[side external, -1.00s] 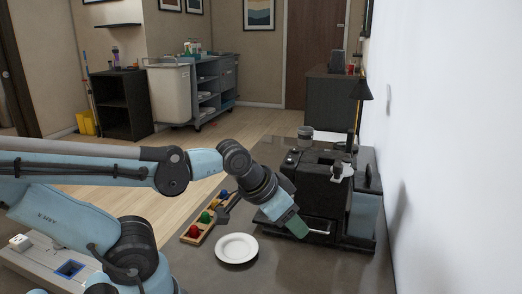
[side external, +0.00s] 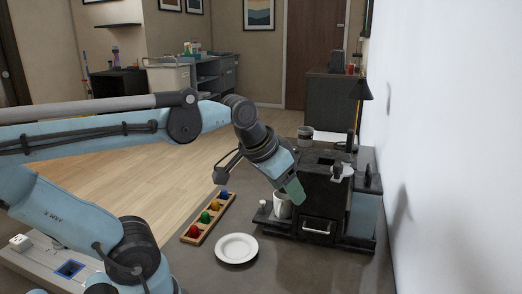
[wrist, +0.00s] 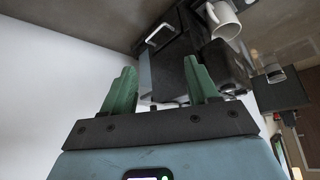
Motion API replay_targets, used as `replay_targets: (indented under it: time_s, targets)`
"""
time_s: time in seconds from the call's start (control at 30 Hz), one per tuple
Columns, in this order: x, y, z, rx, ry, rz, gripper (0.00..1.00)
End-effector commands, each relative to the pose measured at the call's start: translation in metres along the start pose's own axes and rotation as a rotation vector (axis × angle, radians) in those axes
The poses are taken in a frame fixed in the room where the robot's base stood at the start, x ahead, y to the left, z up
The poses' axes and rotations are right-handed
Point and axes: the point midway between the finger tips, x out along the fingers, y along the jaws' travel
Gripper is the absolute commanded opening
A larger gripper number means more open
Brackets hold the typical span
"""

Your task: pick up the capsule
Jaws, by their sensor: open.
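A wooden holder (side external: 187,241) lies on the counter with a row of capsules: red (side external: 194,231), green (side external: 204,217), orange-yellow (side external: 214,206) and blue (side external: 224,195). My gripper (side external: 294,190) is raised in front of the black coffee machine (side external: 325,188), to the right of the holder and well away from it. Its green fingers are apart and empty in the wrist view (wrist: 160,72). No capsule shows in the wrist view, which shows the machine (wrist: 205,65) beyond the fingers.
A white mug (side external: 283,209) stands at the machine, just below the fingers in the side view; it also shows in the wrist view (wrist: 226,20). A white wall (side external: 440,150) bounds the right side.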

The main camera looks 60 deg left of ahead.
Motion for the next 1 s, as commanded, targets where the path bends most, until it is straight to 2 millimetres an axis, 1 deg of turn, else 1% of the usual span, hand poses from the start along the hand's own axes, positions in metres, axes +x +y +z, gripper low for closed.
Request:
replay_targets:
  time_s: [0.03, 0.17, 0.27, 0.37, 0.43, 0.5, 0.6, 0.7, 0.8, 0.9, 0.93, 1.0]
  targets:
    - [0.000, -0.011, -0.004, -0.027, -0.020, -0.019, 0.59]
    - [0.000, -0.043, -0.012, -0.096, -0.084, -0.063, 0.59]
    - [0.000, -0.075, -0.017, -0.167, -0.147, -0.100, 0.59]
    - [0.000, -0.114, -0.019, -0.254, -0.221, -0.136, 0.59]
    - [-0.001, -0.144, -0.017, -0.320, -0.274, -0.156, 0.59]
    - [-0.002, -0.173, -0.012, -0.385, -0.327, -0.170, 0.59]
    - [-0.004, -0.211, -0.002, -0.472, -0.391, -0.182, 0.59]
    - [-0.006, -0.243, 0.011, -0.547, -0.444, -0.185, 0.59]
    - [-0.009, -0.271, 0.025, -0.614, -0.488, -0.184, 0.59]
    - [-0.012, -0.296, 0.041, -0.678, -0.527, -0.180, 0.59]
    - [-0.009, -0.298, 0.045, -0.686, -0.533, -0.177, 0.59]
    - [0.005, -0.294, 0.051, -0.675, -0.530, -0.176, 0.59]
